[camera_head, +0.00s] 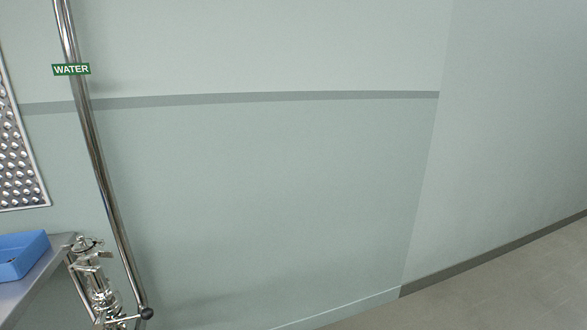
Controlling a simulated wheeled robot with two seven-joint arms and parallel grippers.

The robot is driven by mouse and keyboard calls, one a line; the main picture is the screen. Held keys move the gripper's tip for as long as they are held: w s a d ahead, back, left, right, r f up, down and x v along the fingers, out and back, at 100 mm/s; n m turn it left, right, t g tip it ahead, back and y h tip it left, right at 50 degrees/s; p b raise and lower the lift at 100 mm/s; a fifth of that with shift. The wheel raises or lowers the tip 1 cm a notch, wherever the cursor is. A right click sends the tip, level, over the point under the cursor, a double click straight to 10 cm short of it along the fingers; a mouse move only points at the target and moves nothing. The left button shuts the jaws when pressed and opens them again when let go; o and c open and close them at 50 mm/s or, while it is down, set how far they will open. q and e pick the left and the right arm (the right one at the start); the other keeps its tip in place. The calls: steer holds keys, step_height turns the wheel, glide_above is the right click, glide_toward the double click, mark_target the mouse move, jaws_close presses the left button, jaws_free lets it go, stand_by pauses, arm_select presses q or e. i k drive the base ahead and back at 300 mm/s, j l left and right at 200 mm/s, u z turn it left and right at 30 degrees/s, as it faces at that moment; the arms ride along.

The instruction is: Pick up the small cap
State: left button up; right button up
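No small cap can be made out in the head view. A blue tray (30,262) sits on a steel table (22,291) at the lower left, cut off by the left edge. A tiny dark spot shows in the tray, too small to identify. Neither of my grippers is in view.
A shiny metal fitting with valve-like parts (97,284) stands beside the table. A steel pipe labelled WATER (97,160) runs down the wall. A studded metal panel (18,165) hangs at the left. Bare floor (500,289) lies at the lower right.

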mark_target(83, 245)
steer(key=u, duration=1.3)
